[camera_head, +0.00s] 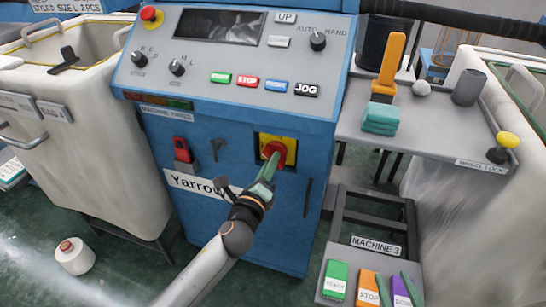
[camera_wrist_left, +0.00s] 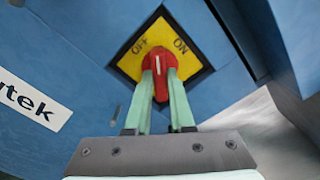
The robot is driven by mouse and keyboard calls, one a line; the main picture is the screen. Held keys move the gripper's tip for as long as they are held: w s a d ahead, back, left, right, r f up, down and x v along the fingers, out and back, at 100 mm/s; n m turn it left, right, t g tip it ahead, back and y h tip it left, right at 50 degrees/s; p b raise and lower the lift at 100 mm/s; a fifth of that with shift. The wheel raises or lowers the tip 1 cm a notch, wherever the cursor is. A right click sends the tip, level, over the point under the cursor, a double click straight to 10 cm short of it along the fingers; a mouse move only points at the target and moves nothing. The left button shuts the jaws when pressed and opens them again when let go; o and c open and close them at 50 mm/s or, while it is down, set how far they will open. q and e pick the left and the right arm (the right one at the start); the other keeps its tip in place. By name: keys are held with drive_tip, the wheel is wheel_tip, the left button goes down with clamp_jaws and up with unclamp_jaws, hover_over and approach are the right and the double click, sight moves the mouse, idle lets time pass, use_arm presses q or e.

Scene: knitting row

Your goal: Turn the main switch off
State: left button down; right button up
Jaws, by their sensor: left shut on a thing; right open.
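The main switch is a red knob (camera_head: 272,150) on a yellow plate (camera_head: 291,152) on the front of the blue machine. In the left wrist view the red knob (camera_wrist_left: 160,75) sits below the words OFF and ON on the yellow plate (camera_wrist_left: 130,66). Its white mark points up between the two words. My left gripper (camera_head: 268,168) is shut on the knob, with its green fingers (camera_wrist_left: 160,85) on either side. My right gripper (camera_head: 397,290) shows only its two green fingertips, apart and empty, at the bottom right over the button box.
The control panel (camera_head: 190,98) with buttons and a red emergency knob (camera_head: 150,14) is above the switch. A grey shelf (camera_head: 440,135) carries an orange-handled tool (camera_head: 391,60) and a teal block (camera_head: 380,117). White bins flank the machine. A yarn cone (camera_head: 74,256) stands on the floor.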

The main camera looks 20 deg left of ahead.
use_arm(q)
drive_tip(key=n, duration=0.3)
drive_tip(key=shift+n, duration=2.2)
drive_tip(key=c, duration=1)
unclamp_jaws()
drive_tip(key=shift+c, duration=0.2)
drive_tip(key=s, duration=0.6)
drive_tip(key=shift+p, duration=0.3)
